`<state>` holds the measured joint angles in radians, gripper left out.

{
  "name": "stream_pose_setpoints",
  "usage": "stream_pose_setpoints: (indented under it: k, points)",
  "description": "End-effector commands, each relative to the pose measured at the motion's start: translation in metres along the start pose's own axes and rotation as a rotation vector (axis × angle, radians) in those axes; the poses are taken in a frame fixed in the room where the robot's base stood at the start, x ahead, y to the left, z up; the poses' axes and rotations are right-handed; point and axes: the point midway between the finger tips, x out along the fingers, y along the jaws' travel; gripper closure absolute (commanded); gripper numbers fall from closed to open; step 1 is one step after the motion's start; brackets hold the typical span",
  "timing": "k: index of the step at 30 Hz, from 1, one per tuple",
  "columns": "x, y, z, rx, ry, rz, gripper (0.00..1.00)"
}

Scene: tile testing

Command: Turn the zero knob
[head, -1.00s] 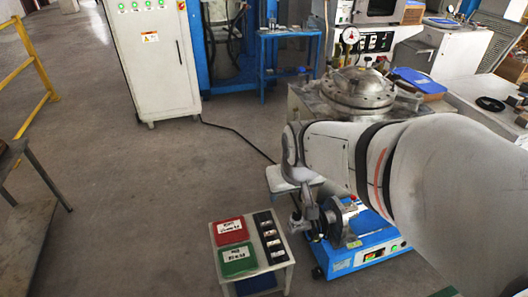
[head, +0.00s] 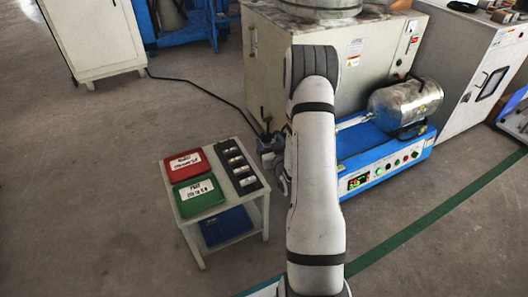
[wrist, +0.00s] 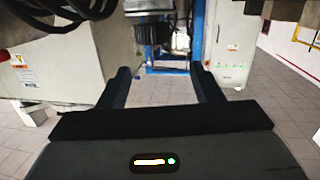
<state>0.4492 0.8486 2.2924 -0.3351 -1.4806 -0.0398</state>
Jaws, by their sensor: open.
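The blue testing machine (head: 355,180) stands on the floor right of my arm, with a silver drum (head: 405,103) on top. The panel does not show in the wrist view.
A small white table (head: 235,210) left of my arm holds a red tray (head: 180,160), a green tray (head: 195,200) and a black strip of samples (head: 237,165). A large grey cabinet (head: 262,75) stands behind. Open floor lies at the left and front right.

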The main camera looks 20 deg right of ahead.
Motion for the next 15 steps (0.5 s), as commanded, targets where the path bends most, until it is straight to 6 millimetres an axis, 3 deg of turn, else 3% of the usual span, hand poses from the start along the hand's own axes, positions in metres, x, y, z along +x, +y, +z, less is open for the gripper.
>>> stream_pose_setpoints:
  k: [1,4,8,15]
  points:
    - [-0.002,0.002,0.023,0.009,0.026,0.004,0.41]
    - [-0.005,0.006,0.033,0.019,0.068,0.008,0.41]
    - [0.0,0.007,0.035,0.021,0.092,0.009,0.41]
    - [0.037,0.007,0.032,0.021,0.093,0.008,0.41]
